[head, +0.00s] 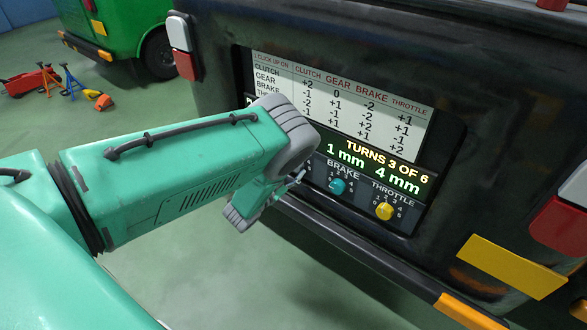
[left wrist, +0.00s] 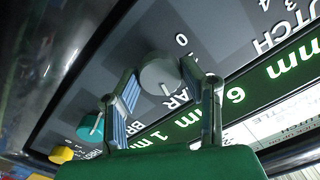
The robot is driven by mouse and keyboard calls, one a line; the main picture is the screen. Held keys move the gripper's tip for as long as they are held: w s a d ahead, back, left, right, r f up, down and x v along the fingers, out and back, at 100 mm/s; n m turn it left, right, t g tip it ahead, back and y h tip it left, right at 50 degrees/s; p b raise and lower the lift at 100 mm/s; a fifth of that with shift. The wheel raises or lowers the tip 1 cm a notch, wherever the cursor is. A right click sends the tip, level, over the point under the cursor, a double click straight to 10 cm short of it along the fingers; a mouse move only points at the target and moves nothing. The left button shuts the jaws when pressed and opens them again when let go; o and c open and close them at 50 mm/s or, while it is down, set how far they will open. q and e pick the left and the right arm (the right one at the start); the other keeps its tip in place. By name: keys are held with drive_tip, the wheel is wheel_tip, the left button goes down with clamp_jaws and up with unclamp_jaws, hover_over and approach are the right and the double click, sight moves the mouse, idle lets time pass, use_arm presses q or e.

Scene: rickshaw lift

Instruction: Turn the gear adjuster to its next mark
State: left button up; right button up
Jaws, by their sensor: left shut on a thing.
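The gear adjuster is a round grey knob (left wrist: 162,76) in the left wrist view, on the dark panel beside lettering ending in "AR". In the head view my left gripper (head: 290,186) is at the panel, and my arm hides the gear and clutch knobs. The teal brake knob (head: 337,186) and yellow throttle knob (head: 384,211) stand to the right, untouched. My right gripper is out of view.
The display (head: 376,167) reads "TURNS 3 OF 6", with 1 mm and 4 mm visible. A printed click table (head: 345,100) sits above it. The panel is recessed in the dark vehicle rear (head: 490,140). A green vehicle (head: 125,25) and stands are far left.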

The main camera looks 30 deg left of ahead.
use_arm(q)
drive_tip(key=shift+f, duration=0.1)
drive_tip(key=o, duration=1.1)
drive_tip(key=shift+o, duration=0.2)
drive_tip(key=shift+s, duration=0.1)
drive_tip(key=s, duration=1.2)
drive_tip(key=shift+a, duration=0.45)
drive_tip(key=shift+w, duration=0.1)
